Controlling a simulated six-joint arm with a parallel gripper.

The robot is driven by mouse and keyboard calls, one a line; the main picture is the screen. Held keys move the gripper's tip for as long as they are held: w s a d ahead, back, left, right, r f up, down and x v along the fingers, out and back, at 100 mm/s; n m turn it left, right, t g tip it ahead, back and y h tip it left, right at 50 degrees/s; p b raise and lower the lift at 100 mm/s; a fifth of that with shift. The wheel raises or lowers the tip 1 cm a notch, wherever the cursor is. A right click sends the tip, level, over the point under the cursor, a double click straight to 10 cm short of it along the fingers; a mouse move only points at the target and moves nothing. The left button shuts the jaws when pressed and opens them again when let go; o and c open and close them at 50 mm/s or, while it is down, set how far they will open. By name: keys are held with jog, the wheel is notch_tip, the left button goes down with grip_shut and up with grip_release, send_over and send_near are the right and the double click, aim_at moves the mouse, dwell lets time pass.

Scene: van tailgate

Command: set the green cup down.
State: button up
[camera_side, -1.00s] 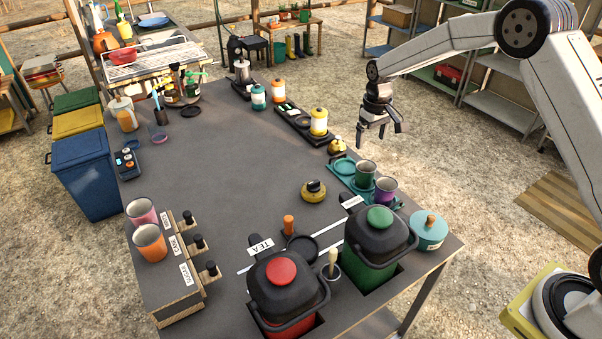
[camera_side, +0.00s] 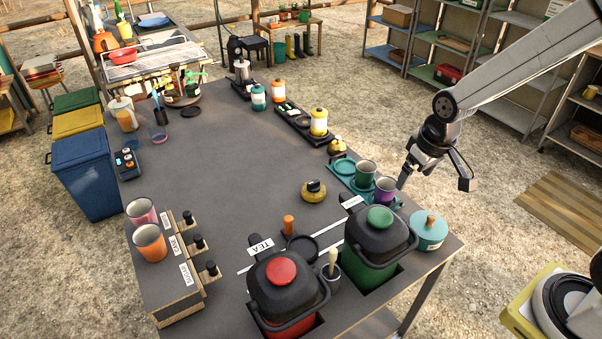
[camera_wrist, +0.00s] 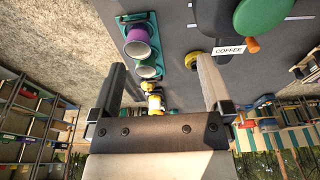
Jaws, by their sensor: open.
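The green cup (camera_side: 364,173) stands upright on a teal tray (camera_side: 349,184) at the table's right edge. A purple cup (camera_side: 385,190) stands close beside it on the same tray. In the wrist view the green cup (camera_wrist: 147,70) is beyond the purple cup (camera_wrist: 138,40). My gripper (camera_side: 434,182) is open and empty, right of the tray and beside the purple cup. In the wrist view its two fingers (camera_wrist: 162,76) are spread wide with nothing held between them.
The green-lidded canister (camera_side: 378,240) and a teal pot (camera_side: 429,230) stand near the tray. A yellow-based item (camera_side: 313,191) and a black tray with jars (camera_side: 300,122) are on the table. The table's middle (camera_side: 230,150) is clear.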

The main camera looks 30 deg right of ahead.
jog(key=s, duration=0.6)
jog(key=shift+s+a+f, duration=0.3)
jog(key=shift+s+a, duration=0.1)
jog(key=shift+a, duration=0.05)
dwell(0.7)
